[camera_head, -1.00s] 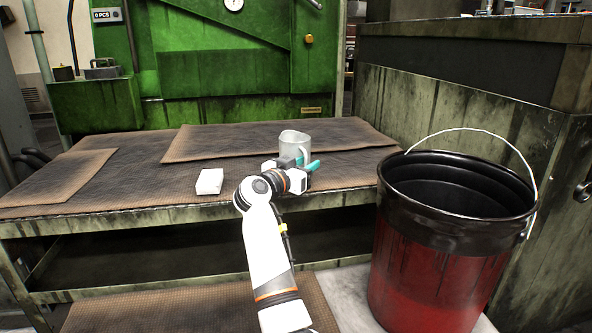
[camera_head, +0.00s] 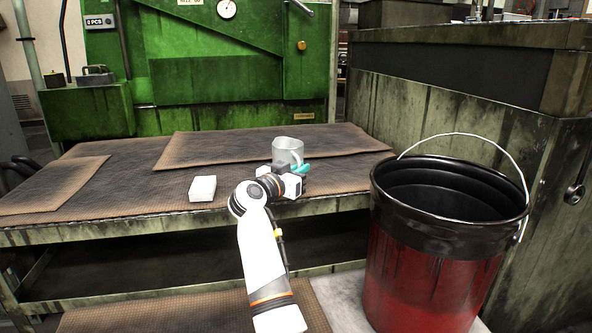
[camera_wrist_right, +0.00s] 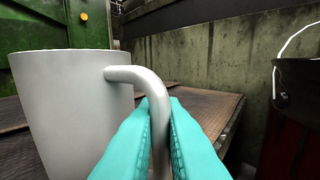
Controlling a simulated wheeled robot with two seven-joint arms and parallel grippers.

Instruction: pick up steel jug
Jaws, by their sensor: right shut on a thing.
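The steel jug (camera_head: 287,152) is a light grey, upright vessel above the workbench in the head view. In the right wrist view the jug (camera_wrist_right: 70,110) fills the left side, with its curved handle (camera_wrist_right: 150,82) toward the right. My right gripper (camera_head: 300,169) is at the jug's near right side. In the right wrist view the teal fingers of the right gripper (camera_wrist_right: 160,130) are shut on the handle, one on each side. I cannot tell whether the jug's base touches the bench. My left gripper is in neither view.
The workbench (camera_head: 120,225) carries brown mats (camera_head: 225,145) and a small white block (camera_head: 202,188) left of my arm. A black and red bucket (camera_head: 435,260) with a raised wire handle stands at the right. A green machine (camera_head: 230,75) stands behind the bench.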

